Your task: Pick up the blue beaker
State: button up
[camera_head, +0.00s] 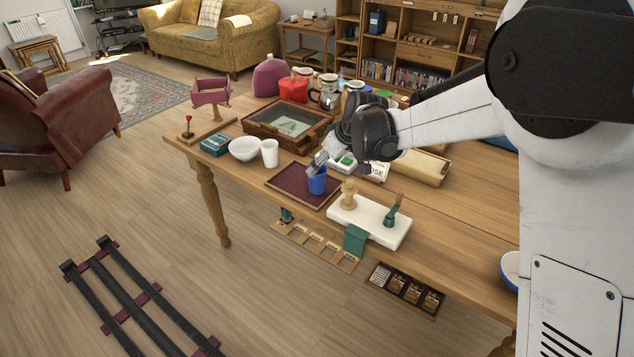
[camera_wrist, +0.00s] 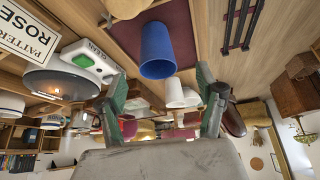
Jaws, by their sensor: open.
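The blue beaker (camera_head: 317,181) stands on a dark maroon tray (camera_head: 290,184) near the table's front edge. In the wrist view the beaker (camera_wrist: 157,50) shows whole, beyond my fingertips and above the gap between them. My gripper (camera_head: 316,164) is open and empty, right by the beaker's rim in the head view. In the wrist view its two green-padded fingers (camera_wrist: 160,84) are spread to either side, with nothing between them. The head view does not show clearly whether a finger touches the beaker.
A white cup (camera_head: 270,153) and white bowl (camera_head: 244,149) stand left of the tray. A white board (camera_head: 370,222) with a wooden peg (camera_head: 348,193) and a green item (camera_head: 392,211) lies to the right. A glass-topped wooden case (camera_head: 287,124) sits behind. A sign (camera_wrist: 28,35) is close by.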

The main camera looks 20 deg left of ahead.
aim_at(317, 180)
jog(key=shift+b+x, duration=0.6)
jog(key=shift+x, duration=3.15)
jog(key=shift+w, duration=0.15)
jog(key=shift+d, duration=0.1)
jog(key=shift+c, duration=0.3)
jog(key=c, duration=1.3)
jog(key=shift+o, duration=0.2)
jog(key=shift+r, duration=0.15)
